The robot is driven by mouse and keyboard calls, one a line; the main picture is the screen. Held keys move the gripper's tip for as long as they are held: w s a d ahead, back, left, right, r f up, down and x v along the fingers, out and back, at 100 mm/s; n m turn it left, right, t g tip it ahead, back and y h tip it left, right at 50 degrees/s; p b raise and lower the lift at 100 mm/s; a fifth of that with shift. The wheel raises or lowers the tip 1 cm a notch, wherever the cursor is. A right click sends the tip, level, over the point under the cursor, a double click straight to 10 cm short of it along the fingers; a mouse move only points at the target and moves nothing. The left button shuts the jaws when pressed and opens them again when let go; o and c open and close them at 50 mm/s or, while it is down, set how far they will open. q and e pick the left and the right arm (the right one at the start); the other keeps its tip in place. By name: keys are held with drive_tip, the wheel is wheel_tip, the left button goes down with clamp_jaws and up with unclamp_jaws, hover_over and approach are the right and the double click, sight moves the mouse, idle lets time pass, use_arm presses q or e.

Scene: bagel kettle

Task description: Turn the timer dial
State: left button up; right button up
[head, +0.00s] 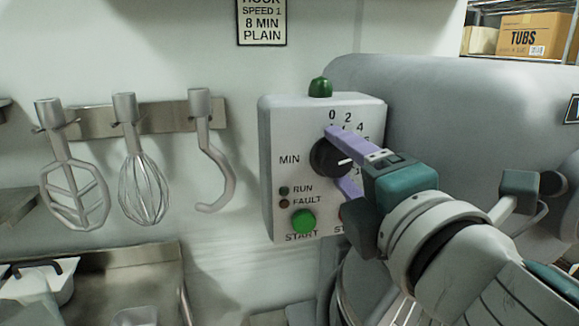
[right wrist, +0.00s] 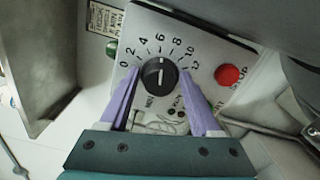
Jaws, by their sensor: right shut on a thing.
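The timer dial (head: 325,158) is a black knob with a white pointer line on a pale control box (head: 270,130). Numbers from 0 to 12 curve around it. In the right wrist view the dial (right wrist: 158,76) sits centrally, its pointer roughly toward the 6. My right gripper (head: 337,160) has purple fingers, one on each side of the dial, and is shut on it. In the right wrist view the gripper (right wrist: 157,74) has its fingertips at the dial's left and right sides. In the head view, the fingers and gripper cover some numbers. My left gripper is out of view.
A green START button (head: 303,221) sits below the dial, and a red STOP button (right wrist: 229,75) beside it. A green lamp (head: 320,87) tops the box. A large grey mixer (head: 430,90) stands close on the right. Hanging beaters (head: 145,190) are on the left wall.

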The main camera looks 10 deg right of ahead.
drive_tip(key=shift+m, duration=1.8)
drive_tip(key=o, duration=1.2)
drive_tip(key=shift+c, duration=0.2)
drive_tip(key=shift+s+f, duration=0.1)
drive_tip(key=shift+s+b, duration=0.35)
drive_tip(key=s+b, duration=0.2)
drive_tip(key=s, duration=0.7)
drive_tip(key=shift+d, duration=0.15)
